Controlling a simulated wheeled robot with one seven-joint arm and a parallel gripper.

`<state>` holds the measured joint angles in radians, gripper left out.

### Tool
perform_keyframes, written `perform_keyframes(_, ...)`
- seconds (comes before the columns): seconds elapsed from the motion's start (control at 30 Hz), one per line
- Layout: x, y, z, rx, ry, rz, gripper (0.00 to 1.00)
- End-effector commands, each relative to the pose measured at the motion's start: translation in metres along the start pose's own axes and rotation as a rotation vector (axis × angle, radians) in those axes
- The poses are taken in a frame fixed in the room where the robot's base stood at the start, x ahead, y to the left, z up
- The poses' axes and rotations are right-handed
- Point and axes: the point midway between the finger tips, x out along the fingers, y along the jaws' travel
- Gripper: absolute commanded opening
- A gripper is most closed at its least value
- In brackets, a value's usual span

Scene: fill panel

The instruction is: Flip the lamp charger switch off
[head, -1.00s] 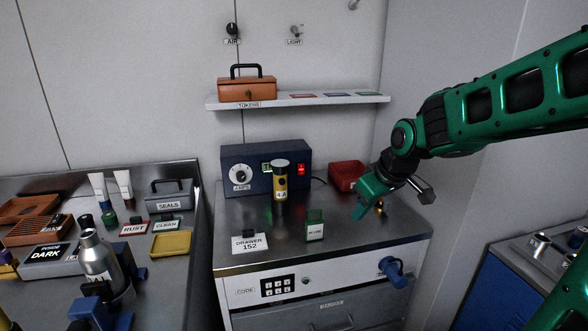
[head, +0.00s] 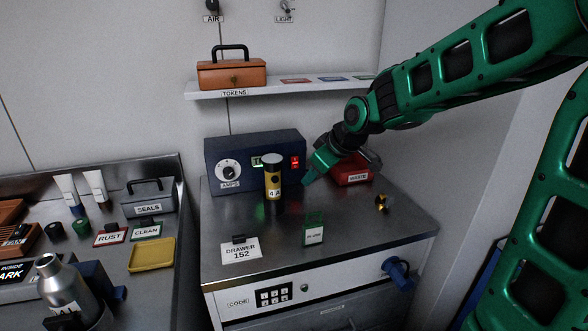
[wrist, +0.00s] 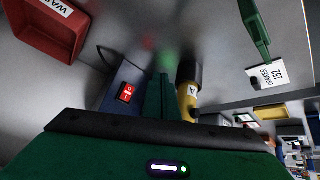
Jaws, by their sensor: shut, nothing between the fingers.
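The lamp charger (head: 255,178) is a dark blue box on the metal counter, with an AMPS dial and a small green display. Its red rocker switch (head: 295,162) is at the right of its front face and looks lit. The switch also shows in the wrist view (wrist: 125,92) with white marks; which side is pressed I cannot tell. A yellow and black lamp (head: 273,186) marked 4 A stands upright before the charger. My gripper (head: 308,181) is shut and empty, just right of and below the switch, apparently apart from it. In the wrist view its fingers (wrist: 163,88) lie between switch and lamp.
A red WASTE bin (head: 352,180) stands just behind and right of my gripper. A green-framed card (head: 314,234) and a DRAWER 152 sign (head: 241,250) stand nearer the front. A shelf (head: 290,92) with an orange TOKENS box (head: 232,76) hangs above the charger.

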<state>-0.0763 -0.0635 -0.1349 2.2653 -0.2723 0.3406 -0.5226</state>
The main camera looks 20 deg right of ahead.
Motion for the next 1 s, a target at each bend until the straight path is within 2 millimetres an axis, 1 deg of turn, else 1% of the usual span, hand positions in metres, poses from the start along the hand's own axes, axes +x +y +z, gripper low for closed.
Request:
perform_keyframes(0.17, 0.008, 0.006, -0.005, 0.001, -0.001, 0.000, 0.00)
perform_keyframes(0.53, 0.040, 0.030, -0.027, 0.002, -0.003, 0.000, 0.00)
perform_keyframes(0.7, 0.052, 0.040, -0.036, 0.003, -0.002, 0.001, 0.00)
perform_keyframes(1.0, 0.060, 0.046, -0.043, 0.003, -0.001, 0.002, 0.00)
